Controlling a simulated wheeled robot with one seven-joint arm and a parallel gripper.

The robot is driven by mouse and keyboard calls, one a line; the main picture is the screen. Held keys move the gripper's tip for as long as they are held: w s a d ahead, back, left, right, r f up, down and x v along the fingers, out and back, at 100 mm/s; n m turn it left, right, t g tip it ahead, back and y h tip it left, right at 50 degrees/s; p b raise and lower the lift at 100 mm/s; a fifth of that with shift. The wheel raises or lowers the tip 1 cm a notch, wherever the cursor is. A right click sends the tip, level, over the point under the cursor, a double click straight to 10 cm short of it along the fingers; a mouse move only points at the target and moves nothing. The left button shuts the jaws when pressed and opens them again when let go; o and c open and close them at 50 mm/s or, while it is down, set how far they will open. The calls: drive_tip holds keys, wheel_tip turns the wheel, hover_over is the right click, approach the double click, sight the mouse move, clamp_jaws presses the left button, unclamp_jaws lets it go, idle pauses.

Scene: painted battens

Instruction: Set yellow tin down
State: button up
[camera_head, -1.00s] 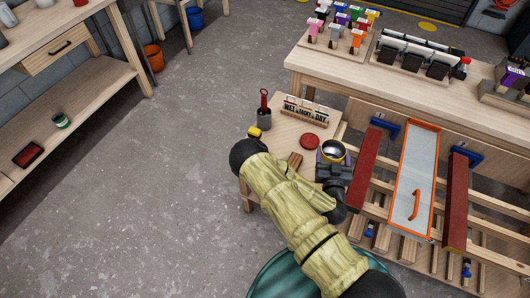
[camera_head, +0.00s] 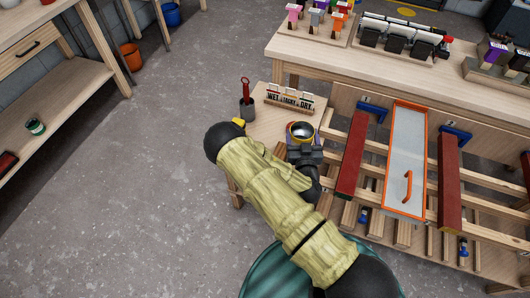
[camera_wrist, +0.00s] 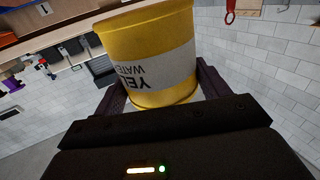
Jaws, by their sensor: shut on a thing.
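The yellow tin (camera_head: 302,131) is in my gripper (camera_head: 304,143), its round top facing up in the head view, over the right part of the small wooden side table (camera_head: 262,132). In the wrist view the yellow tin (camera_wrist: 150,85) fills the upper middle, with a white label band whose lettering reads upside down. The dark fingers of my gripper (camera_wrist: 155,90) are on both sides of it. Whether the tin's base touches the table is hidden by my gripper and arm.
A WET/TACKY/DRY rack (camera_head: 289,99) and a grey pot with a red-handled tool (camera_head: 247,106) stand on the side table. Red battens (camera_head: 352,155) and an orange-edged panel (camera_head: 405,160) lie to the right. The bench (camera_head: 350,65) is behind.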

drive_tip(key=w+a+f+n+y+b, duration=0.1)
drive_tip(key=w+a+y+b, duration=0.1)
drive_tip(key=a+b, duration=0.4)
drive_tip(key=w+a+f+n+y+b, duration=0.1)
drive_tip(key=w+a+f+y+b, duration=0.1)
drive_tip(key=a+b, duration=0.5)
drive_tip(key=shift+w+a+n+g+b, duration=0.2)
drive_tip(key=shift+w+n+g+b, duration=0.15)
drive_tip(key=shift+w+b, duration=0.3)
drive_tip(key=shift+w, duration=0.1)
wheel_tip(320, 180, down, 6)
drive_tip(key=shift+f+b, duration=0.2)
drive_tip(key=shift+b, duration=0.15)
drive_tip(key=shift+w, duration=0.1)
drive_tip(key=shift+f+b, duration=0.35)
drive_tip(key=shift+f, duration=1.5)
